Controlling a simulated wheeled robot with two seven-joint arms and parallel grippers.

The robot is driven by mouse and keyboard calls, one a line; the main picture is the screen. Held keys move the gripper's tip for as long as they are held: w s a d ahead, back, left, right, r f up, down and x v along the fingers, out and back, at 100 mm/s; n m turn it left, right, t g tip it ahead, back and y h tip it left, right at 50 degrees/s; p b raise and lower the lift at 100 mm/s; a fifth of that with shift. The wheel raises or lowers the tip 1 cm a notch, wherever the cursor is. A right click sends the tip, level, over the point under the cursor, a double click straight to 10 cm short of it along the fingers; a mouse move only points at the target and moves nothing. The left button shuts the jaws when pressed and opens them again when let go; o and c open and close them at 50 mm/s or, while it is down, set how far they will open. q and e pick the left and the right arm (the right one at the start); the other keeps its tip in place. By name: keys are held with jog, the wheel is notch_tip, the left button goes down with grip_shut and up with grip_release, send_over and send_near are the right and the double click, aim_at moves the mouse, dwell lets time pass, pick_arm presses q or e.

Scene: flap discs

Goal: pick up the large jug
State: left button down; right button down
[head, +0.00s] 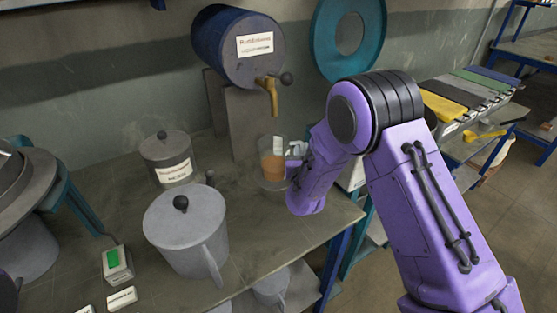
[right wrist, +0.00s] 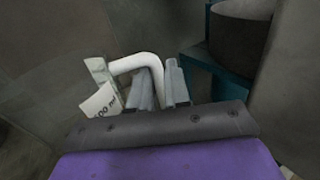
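A clear jug (head: 272,168) holding orange-brown liquid stands upright on the bench below the brass tap; which vessel is the large jug is not marked. My right gripper (head: 296,152) is at this jug's right side, its fingers partly hidden by my wrist. In the right wrist view, the two grey fingers (right wrist: 161,88) are close together around the jug's white handle (right wrist: 133,62), which fills the narrow gap between them. A label with partly readable print hangs beside the handle. A big grey lidded pot (head: 186,230) with a side handle stands nearer the front. My left gripper is not visible.
A blue drum (head: 235,48) with a brass tap (head: 270,92) sits above the jug. The bench's right edge is close to the jug.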

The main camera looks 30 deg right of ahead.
aim_at(302, 141)
dwell(0.3)
jog(key=shift+a+r, duration=0.1)
jog(key=shift+r, duration=0.1)
notch_tip(302, 141, up, 6)
jog(key=shift+s+r+b, duration=0.15)
jog(key=shift+r+b, duration=0.1)
jog(key=shift+b, duration=0.5)
jog(key=w+a+p+v, duration=0.1)
jog(key=p+v, duration=0.5)
jog(key=v, duration=1.3)
jog(key=shift+s+a+p, duration=0.25)
jog(key=shift+a+p, duration=0.15)
jog(key=shift+a, duration=0.2)
jog(key=shift+r, duration=0.1)
